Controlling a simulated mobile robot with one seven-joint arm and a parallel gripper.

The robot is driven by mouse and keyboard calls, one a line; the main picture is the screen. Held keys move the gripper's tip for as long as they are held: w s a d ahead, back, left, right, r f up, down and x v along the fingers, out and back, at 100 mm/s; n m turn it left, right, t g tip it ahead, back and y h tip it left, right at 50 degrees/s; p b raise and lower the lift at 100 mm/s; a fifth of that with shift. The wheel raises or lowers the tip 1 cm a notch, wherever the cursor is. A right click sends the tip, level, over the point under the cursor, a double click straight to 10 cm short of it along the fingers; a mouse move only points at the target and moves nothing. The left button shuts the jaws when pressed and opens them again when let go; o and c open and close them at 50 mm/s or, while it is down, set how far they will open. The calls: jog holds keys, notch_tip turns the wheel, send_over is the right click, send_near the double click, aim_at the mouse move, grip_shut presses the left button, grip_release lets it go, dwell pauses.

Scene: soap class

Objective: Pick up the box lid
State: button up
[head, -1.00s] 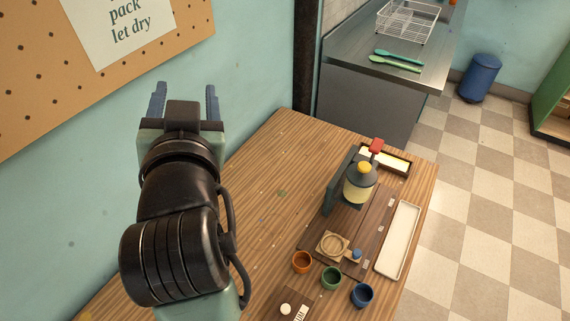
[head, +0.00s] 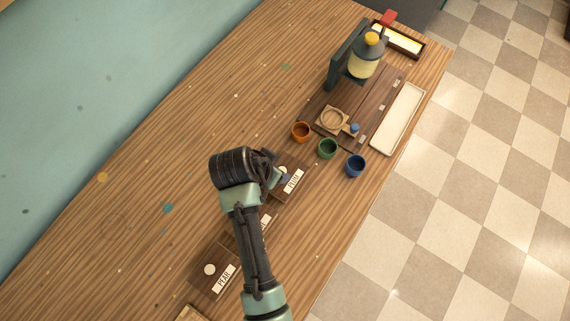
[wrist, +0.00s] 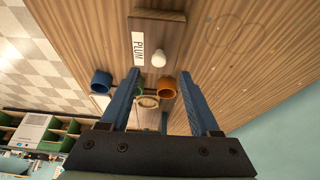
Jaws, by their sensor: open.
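Several dark wooden box lids with white knobs and name labels lie on the table in the head view. The PLUM lid (head: 296,171) is nearest the cups; its white knob is partly behind my arm. The PEAR lid (head: 222,284) is at lower left, and another lid between them is mostly hidden by my arm. In the wrist view the PLUM lid (wrist: 165,33) is at the top, with its white knob (wrist: 158,60) just beyond my fingertips. My gripper (wrist: 160,78) is open and empty, its blue fingers spread either side of the knob's line, apart from it.
Orange (head: 301,133), green (head: 327,149) and blue (head: 355,167) cups stand close beyond the PLUM lid. The table's left part is clear.

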aim_at(289, 164)
jog(key=shift+p+x, duration=0.5)
jog(key=shift+x, duration=2.5)
jog(key=shift+d, duration=0.1)
jog(key=shift+r, duration=0.1)
grip_shut()
